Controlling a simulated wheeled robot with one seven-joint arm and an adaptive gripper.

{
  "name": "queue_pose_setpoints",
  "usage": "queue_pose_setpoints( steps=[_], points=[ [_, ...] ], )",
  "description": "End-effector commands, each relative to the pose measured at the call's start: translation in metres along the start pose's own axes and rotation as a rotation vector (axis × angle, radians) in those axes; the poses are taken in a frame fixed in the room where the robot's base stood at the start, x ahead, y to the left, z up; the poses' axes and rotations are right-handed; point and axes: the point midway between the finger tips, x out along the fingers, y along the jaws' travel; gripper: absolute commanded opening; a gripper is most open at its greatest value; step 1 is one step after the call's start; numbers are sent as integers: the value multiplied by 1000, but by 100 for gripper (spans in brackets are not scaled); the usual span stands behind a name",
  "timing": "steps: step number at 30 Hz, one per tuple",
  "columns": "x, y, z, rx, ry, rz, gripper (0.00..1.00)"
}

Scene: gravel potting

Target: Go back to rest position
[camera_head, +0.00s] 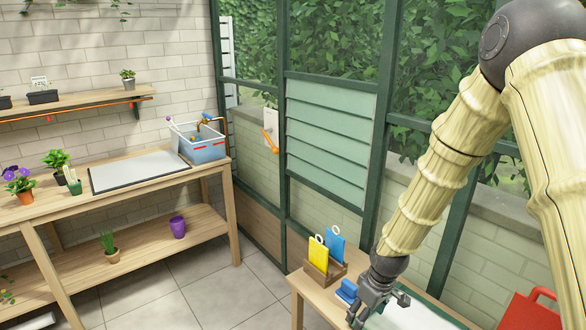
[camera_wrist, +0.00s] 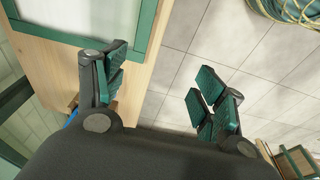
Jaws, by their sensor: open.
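My gripper (camera_head: 374,306) is at the lower right of the head view, above the near wooden table, close to its left edge. In the wrist view my gripper (camera_wrist: 160,90) has its two green-padded fingers wide apart with nothing between them. Below the fingers I see the wooden table edge and the tiled floor. My arm comes down from the upper right of the head view.
A wooden holder (camera_head: 326,271) with a yellow card (camera_head: 318,256) and a blue card (camera_head: 335,245) stands beside my gripper. A blue block (camera_head: 347,291) lies close by. A red chair-like object (camera_head: 530,311) is at lower right. A long potting bench (camera_head: 120,200) stands left; tiled floor (camera_head: 190,285) lies between.

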Motion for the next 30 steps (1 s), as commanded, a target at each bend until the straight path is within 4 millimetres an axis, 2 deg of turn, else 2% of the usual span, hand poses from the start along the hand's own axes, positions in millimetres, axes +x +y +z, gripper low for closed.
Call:
queue_pose_setpoints(
  steps=[8, 17, 20, 24, 30],
  points=[
    [31, -13, 34, 81, -9, -15, 70],
    [74, -44, 78, 192, -25, -32, 70],
    [94, -62, 104, 252, -36, -38, 70],
    [122, -92, 150, 355, -57, -38, 70],
    [148, -135, 219, 503, -91, -21, 70]
  ],
)
